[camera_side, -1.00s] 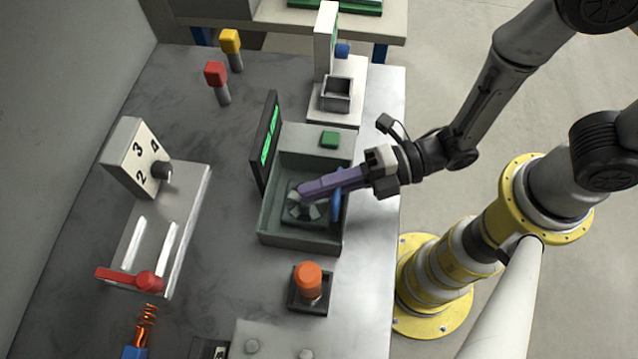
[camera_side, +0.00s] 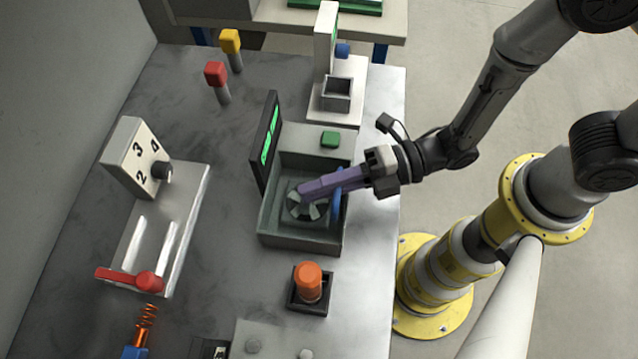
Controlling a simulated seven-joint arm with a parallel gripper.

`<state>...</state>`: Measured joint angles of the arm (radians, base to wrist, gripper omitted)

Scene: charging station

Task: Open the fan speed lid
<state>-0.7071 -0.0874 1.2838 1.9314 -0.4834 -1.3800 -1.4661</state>
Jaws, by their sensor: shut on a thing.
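A grey-green open-topped box (camera_side: 270,232) stands in the middle of the bench, with a round bladed fan (camera_side: 309,207) inside. A blue rounded part (camera_side: 337,207) shows at its right side, partly behind my fingers. I cannot clearly make out a separate fan speed lid. My gripper (camera_side: 304,190) reaches in from the right, its purple fingers pointing left over the box. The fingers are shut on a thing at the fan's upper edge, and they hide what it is.
A dark upright panel with a green display (camera_side: 267,143) stands at the box's back left. A green button (camera_side: 330,139) is behind the fan. An orange button (camera_side: 308,281) stands in front. A grey slider unit with a red handle (camera_side: 127,279) is left.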

